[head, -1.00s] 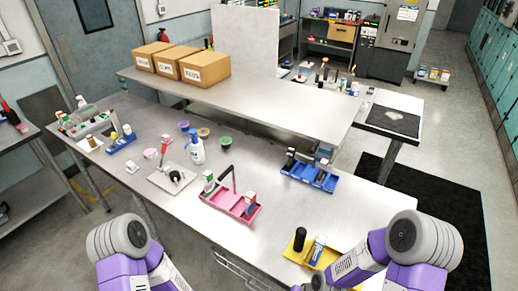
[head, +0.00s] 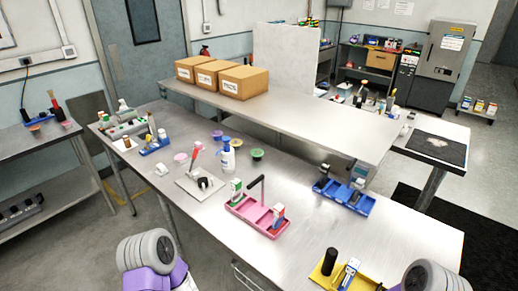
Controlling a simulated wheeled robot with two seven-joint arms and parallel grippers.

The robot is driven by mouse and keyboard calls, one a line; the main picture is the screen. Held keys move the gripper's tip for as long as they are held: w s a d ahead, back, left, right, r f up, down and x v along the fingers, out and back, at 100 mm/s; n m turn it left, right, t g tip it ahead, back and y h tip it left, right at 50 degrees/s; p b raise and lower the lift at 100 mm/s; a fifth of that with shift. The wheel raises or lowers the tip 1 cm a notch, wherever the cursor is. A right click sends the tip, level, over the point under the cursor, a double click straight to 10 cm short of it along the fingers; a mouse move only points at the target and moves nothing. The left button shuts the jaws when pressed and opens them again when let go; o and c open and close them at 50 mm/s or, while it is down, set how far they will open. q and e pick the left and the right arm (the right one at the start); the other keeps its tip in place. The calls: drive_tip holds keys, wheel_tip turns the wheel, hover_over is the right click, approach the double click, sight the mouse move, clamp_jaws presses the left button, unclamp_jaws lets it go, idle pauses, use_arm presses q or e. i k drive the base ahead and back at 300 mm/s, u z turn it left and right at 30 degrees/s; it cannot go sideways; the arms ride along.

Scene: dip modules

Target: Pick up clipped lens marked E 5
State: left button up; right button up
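I cannot make out a lens marked E 5; the markings on the small parts are too small to read. A pink tray (head: 252,219) on the bench holds a green-and-white box (head: 236,189), a dark upright handle and a small white-and-blue item (head: 278,213). A blue tray (head: 345,198) to its right holds several dark and grey items. A yellow tray (head: 364,285) at the bottom edge holds a black cylinder (head: 329,261) and a white-and-blue piece (head: 348,272). Only parts of my arms show in the bottom corners. Both grippers are out of view.
A pump bottle (head: 228,158), coloured bowls (head: 257,153) and a light plate (head: 186,185) with a red-handled tool stand mid-bench. Cardboard boxes (head: 244,82) are on the raised shelf (head: 310,115). The bench between the pink and yellow trays is clear.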

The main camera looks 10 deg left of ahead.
sight(236, 196)
drive_tip(key=u, duration=2.3)
drive_tip(key=i, duration=2.45)
drive_tip(key=z, duration=2.65)
